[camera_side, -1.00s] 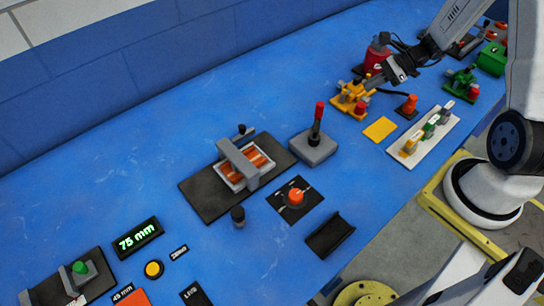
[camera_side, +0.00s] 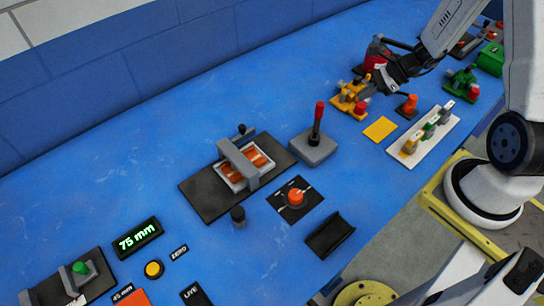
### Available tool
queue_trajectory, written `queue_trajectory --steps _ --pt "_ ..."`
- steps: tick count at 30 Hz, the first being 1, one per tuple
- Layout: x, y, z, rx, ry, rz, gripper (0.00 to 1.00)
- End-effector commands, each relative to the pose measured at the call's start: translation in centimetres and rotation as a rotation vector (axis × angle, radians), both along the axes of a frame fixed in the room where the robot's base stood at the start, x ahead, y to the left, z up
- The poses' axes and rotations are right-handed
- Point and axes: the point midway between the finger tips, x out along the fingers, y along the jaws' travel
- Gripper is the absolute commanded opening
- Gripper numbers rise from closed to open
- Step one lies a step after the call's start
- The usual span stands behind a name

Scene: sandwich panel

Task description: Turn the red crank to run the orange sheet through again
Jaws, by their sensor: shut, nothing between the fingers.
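My gripper (camera_side: 366,71) is at the upper right, shut and empty, beside a red-topped block (camera_side: 374,60) and above a yellow fixture (camera_side: 349,98). Its dark body partly covers the red block, and its fingertips are small and hard to make out; I cannot tell whether they touch anything. A red part (camera_side: 361,107) shows on the yellow fixture's near side; I cannot tell whether it is the crank. Another red handle (camera_side: 319,110) stands upright on a grey box, well left of my gripper. Orange material (camera_side: 258,156) lies in a pale frame under a grey bridge.
An orange-red part on a dark base (camera_side: 407,103) and a yellow square (camera_side: 380,129) lie near the yellow fixture. A white strip (camera_side: 408,155) carries several coloured pieces. Green parts (camera_side: 460,80) stand to the right.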

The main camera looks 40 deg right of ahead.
Motion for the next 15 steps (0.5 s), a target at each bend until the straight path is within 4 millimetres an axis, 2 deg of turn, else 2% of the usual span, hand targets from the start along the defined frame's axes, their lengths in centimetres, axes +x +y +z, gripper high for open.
queue_trajectory --steps 11,15 --pt "2.4 3.2 -4.0 0.001 0.002 0.004 0.0" --pt "3.5 4.4 -4.1 -0.001 -0.002 0.004 0.0"
